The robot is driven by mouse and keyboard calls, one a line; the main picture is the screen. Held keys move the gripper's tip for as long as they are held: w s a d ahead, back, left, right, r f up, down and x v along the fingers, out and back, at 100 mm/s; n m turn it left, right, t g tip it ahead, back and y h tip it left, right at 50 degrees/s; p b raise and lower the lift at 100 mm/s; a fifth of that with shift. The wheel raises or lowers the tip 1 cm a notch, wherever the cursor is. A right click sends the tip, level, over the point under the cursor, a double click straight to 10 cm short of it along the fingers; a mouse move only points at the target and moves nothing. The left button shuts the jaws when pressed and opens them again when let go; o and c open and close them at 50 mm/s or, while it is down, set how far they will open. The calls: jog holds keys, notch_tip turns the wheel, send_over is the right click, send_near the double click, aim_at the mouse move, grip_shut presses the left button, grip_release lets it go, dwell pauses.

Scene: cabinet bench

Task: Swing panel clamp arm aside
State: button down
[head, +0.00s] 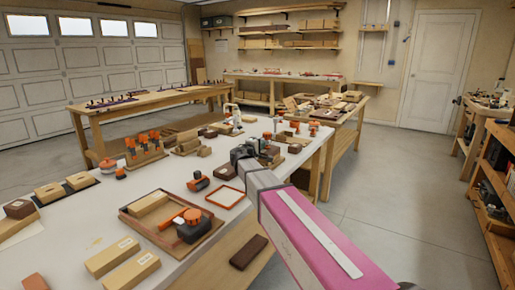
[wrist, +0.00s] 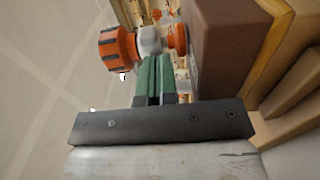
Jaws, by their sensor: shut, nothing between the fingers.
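In the wrist view my gripper (wrist: 155,70) has its two green fingers together, with nothing between them. A ribbed orange knob (wrist: 117,47), a light grey piece (wrist: 150,40) and a smaller orange part (wrist: 175,40) line up just beyond the fingertips. These look like parts of the panel clamp; which piece is its arm I cannot tell. The fingertips overlap the grey piece in the picture, and contact is unclear. A brown block (wrist: 225,50) stands close to the right of the fingers. In the head view my gripper (head: 243,153) is at the white bench's right side, and its fingertips are hard to make out.
The white bench (head: 95,215) holds a wooden tray (head: 150,233) with orange and dark parts, an orange frame (head: 225,196), tan blocks (head: 135,272) and a rack of orange-handled tools (head: 145,155). Floor (head: 400,180) is open to the right, before shelves (head: 495,185).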

dwell(0.3)
jog(key=shift+w+d, duration=0.3)
jog(key=shift+d, duration=0.15)
jog(key=shift+s, duration=0.1)
jog(key=shift+s+a, duration=0.1)
jog(key=shift+s, duration=0.15)
jog(key=s+d+v, duration=0.1)
jog(key=v, duration=1.2)
jog(key=shift+d, duration=0.15)
jog(key=shift+s, duration=0.1)
